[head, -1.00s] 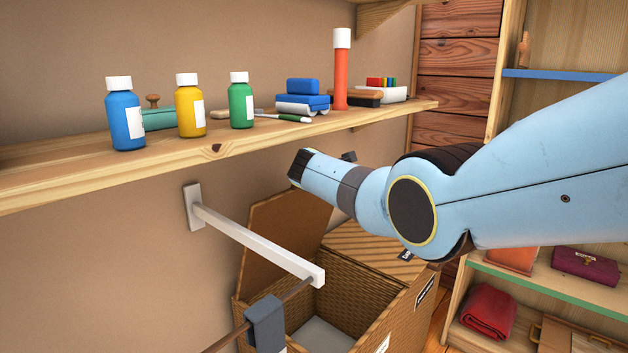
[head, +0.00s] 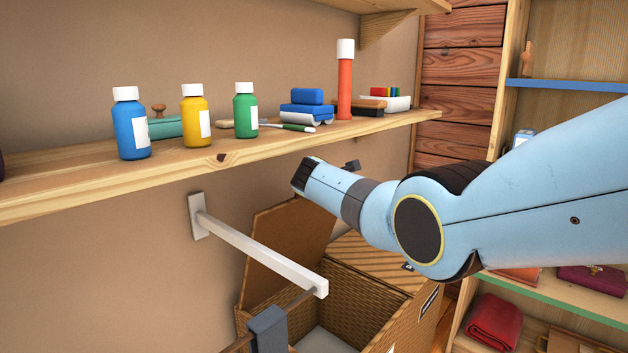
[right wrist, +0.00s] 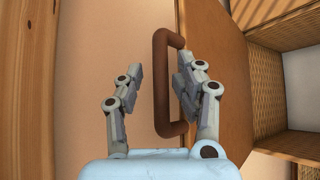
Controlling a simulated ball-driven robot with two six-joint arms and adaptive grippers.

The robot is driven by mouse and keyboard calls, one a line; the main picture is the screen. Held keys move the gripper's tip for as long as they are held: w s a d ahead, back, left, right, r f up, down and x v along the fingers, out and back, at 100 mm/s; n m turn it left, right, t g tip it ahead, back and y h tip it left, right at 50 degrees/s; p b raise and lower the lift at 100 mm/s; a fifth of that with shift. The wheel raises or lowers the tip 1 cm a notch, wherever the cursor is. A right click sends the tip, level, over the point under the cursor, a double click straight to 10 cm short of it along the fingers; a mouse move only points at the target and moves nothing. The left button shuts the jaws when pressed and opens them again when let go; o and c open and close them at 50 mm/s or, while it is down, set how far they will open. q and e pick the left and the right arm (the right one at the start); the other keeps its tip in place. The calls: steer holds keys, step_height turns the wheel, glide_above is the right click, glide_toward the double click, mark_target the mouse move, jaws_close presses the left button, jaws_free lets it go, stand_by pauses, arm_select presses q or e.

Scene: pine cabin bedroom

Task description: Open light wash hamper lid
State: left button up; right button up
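The wicker hamper (head: 420,305) stands below the shelf, its left compartment open. That compartment's brown lid (head: 285,245) is raised, leaning back towards the wall; it also shows in the right wrist view (right wrist: 222,75). The other compartment's lid (head: 365,255) is closed. The labels are too small to read. In the right wrist view, my right gripper (right wrist: 156,85) is open, its fingers on either side of the brown handle (right wrist: 160,128) of the raised lid. The right finger is close to the handle, the left one apart. My left gripper is out of view.
A white bar bracket (head: 260,248) with a grey cloth (head: 268,330) juts out in front of the hamper's left side. A wooden shelf (head: 70,185) with bottles (head: 131,130) and a red tube (head: 345,85) runs above. An open shelf unit (head: 560,300) stands right.

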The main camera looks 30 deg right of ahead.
steer(key=v, duration=1.1)
steer(key=shift+s+r, duration=0.2)
steer(key=shift+s, duration=0.05)
steer(key=shift+a, duration=0.1)
